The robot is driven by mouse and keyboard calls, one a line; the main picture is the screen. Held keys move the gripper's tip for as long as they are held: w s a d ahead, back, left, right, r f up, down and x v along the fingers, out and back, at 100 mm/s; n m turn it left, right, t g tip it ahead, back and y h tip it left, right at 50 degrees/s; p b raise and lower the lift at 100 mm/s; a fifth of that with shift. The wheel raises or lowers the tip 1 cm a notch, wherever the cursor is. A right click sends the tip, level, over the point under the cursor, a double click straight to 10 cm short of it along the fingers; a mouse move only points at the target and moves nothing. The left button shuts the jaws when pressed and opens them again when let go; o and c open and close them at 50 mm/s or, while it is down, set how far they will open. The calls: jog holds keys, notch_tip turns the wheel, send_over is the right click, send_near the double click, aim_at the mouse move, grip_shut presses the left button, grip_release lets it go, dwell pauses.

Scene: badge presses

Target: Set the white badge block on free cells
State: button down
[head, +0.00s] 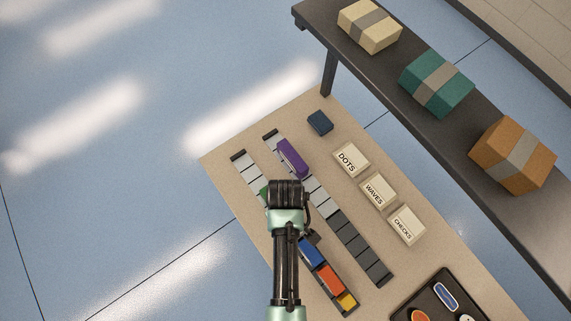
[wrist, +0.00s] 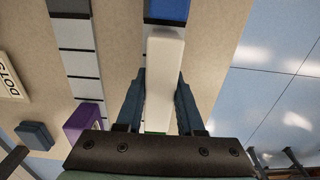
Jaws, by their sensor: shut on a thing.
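The white badge block (wrist: 163,75) is between the two fingers of my gripper (wrist: 160,103) in the wrist view, its long side running away from the wrist. It appears over the left strip of cells, between the blue block (wrist: 168,9) and a green edge by the wrist; its height above the strip is unclear. In the head view my gripper (head: 286,192) and arm hide the white block. The left strip (head: 246,168) bears a green block (head: 263,191), a blue block (head: 311,252), an orange block (head: 330,279) and a yellow block (head: 347,300).
The right strip (head: 349,234) bears a purple block (head: 291,158); its other visible cells are bare, light then dark. A dark blue block (head: 320,122) and three label plates (head: 351,160) lie beside it. A dark tray (head: 397,315) holds badges. A shelf with three boxes stands upper right.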

jog(key=shift+f, duration=0.35)
jog(key=shift+c, duration=2.2)
grip_release()
jog(key=shift+r, duration=0.2)
notch_tip(320, 180, up, 11)
jog(key=p, duration=1.1)
jog(key=shift+f, duration=0.1)
jog(key=shift+w, duration=0.1)
